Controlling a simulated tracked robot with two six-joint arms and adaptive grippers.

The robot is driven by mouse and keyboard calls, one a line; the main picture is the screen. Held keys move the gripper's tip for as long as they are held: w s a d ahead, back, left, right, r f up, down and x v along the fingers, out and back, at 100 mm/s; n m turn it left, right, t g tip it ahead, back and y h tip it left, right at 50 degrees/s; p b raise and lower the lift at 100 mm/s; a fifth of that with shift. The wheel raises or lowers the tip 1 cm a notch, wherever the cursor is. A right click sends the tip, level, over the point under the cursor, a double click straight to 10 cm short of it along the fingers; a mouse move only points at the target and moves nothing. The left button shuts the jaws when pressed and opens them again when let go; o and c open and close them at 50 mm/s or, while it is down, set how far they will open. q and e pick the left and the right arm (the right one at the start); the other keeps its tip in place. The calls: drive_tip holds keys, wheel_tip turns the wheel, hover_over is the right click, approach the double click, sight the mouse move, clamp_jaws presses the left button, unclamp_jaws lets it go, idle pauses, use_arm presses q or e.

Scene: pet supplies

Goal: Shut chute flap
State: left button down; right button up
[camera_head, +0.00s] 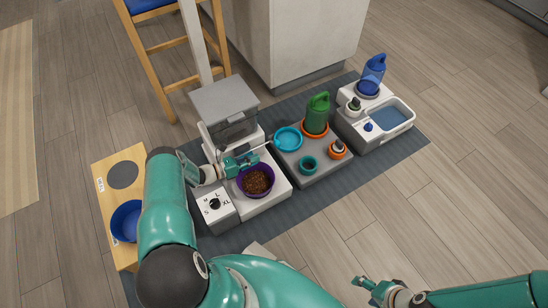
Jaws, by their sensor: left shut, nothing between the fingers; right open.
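The food dispenser with a grey hopper (225,103) and white body stands behind a purple bowl (258,194) of brown kibble. My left gripper (248,160) is shut and empty just above the back of the bowl, in front of the dispenser's lower front. A thin pale strip (264,147) shows beside its fingertips; I cannot tell if it is the chute flap or if they touch. The gripper and arm hide much of the chute area, so the flap's position is unclear. My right gripper (372,289) is open and empty over the floor at the lower right.
A white dial box (215,208) stands left of the bowl. A grey tray (325,172) with a green watering can (318,113) and teal bowls lies to the right. Further right is a water unit (388,117) with a blue bottle (373,72). A blue bowl (127,221) is at left.

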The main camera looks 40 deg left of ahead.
use_arm(q)
drive_tip(key=shift+a+r, duration=0.1)
drive_tip(key=shift+a, duration=0.15)
drive_tip(key=shift+w, duration=0.1)
drive_tip(key=b+x, duration=0.2)
drive_tip(key=x, duration=0.8)
